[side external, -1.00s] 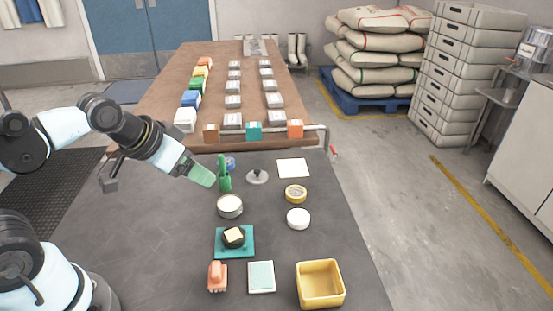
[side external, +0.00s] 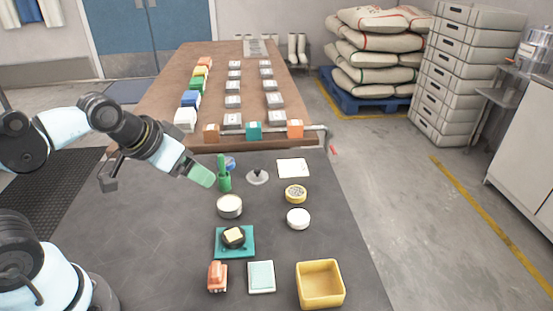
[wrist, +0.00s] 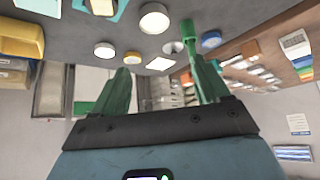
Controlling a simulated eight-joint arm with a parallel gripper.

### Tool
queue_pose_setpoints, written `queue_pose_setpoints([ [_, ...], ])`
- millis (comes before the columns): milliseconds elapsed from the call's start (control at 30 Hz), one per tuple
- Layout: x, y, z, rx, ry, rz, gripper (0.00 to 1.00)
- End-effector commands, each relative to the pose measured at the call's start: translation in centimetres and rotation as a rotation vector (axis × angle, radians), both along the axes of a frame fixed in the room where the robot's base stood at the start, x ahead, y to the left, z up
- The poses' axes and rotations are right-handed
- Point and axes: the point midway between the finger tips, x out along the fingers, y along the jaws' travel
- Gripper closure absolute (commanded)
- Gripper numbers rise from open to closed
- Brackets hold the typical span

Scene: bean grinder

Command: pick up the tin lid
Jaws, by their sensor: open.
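A low white round piece (side external: 298,218), which looks like the tin lid, lies flat on the dark table, right of a metal tin with a pale top (side external: 229,207). I cannot tell for certain that it is the lid. In the wrist view the white piece (wrist: 104,49) is at upper left and the tin (wrist: 154,18) at the top. My gripper (side external: 203,176) is open and empty above the table, left of an upright green tool (side external: 224,178). In the wrist view its green fingers (wrist: 160,80) are spread apart, with the green tool (wrist: 190,40) beyond the right one.
A yellow round container (side external: 295,194) and a grey disc with a dark knob (side external: 257,177) stand nearby. A blue round piece (side external: 230,162) is behind the green tool. A teal tray (side external: 220,252) and a yellow box (side external: 320,284) are in front. The table's left side is clear.

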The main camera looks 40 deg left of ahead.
Motion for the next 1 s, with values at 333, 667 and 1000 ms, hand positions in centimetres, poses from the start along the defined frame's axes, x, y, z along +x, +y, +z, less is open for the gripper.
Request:
queue_pose_setpoints([
  [333,0.0,0.0,0.0,0.000,0.000,0.000,0.25],
  [667,0.0,0.0,0.0,0.000,0.000,0.000,0.08],
  [1000,1.8,0.2,1.6,-0.126,0.054,0.192,0.08],
])
